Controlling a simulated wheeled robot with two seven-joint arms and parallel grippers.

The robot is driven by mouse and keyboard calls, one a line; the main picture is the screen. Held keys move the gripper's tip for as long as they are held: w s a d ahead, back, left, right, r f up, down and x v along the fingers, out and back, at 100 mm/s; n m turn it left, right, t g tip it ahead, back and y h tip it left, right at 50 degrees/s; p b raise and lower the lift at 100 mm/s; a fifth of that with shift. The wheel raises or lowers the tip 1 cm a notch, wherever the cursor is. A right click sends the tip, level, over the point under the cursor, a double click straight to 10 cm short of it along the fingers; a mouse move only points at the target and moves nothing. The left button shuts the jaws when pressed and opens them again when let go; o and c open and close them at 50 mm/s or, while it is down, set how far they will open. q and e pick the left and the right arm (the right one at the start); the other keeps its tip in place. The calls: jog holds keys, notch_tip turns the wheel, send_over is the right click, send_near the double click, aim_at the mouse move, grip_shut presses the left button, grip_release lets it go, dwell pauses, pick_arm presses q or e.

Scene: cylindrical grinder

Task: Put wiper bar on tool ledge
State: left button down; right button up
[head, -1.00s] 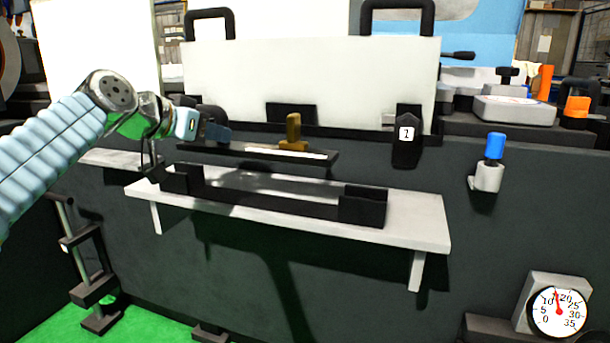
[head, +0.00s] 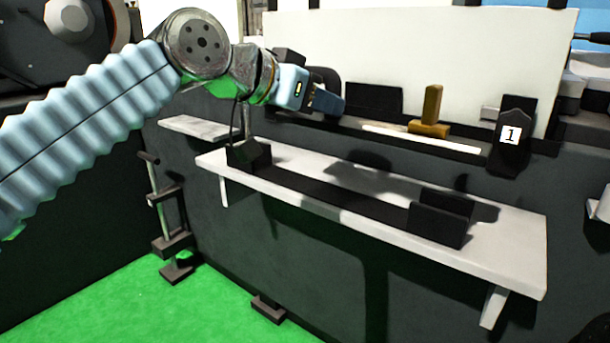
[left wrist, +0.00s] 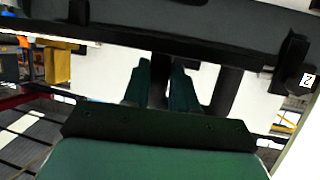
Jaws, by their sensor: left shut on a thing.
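The wiper bar (head: 400,134) is long and dark, with a pale strip along it and an upright brown block (head: 431,112) toward its right end. My left gripper (head: 334,103) is shut on the bar left of that block. The bar is above and behind the tool ledge, a light grey shelf (head: 520,262); its shadow falls on the shelf. My right gripper is not in view.
A black holder (head: 335,200) with raised end blocks lies along the shelf. A smaller pale shelf (head: 195,127) is at the left. A white panel rises behind.

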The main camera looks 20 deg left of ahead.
pick_arm(q)
jog(key=w+a+f, duration=0.1)
jog(key=w+f, duration=0.2)
jog(key=w, duration=0.1)
jog(key=w+a+f+b, duration=0.1)
jog(key=w+f, duration=0.1)
jog(key=w, duration=0.2)
jog(key=w+a+f+b, duration=0.1)
jog(key=w+f, duration=0.2)
jog(key=w, duration=0.1)
jog(key=shift+a+f, duration=0.3)
jog(key=shift+f, duration=0.05)
jog(key=f+b, duration=0.1)
jog(key=f, duration=0.1)
jog(key=f+b, duration=0.1)
jog(key=f, duration=0.1)
jog(key=shift+w+a+f, duration=0.1)
jog(key=shift+w, duration=0.3)
jog(key=shift+f, duration=0.15)
jog(key=c, duration=0.9)
grip_release()
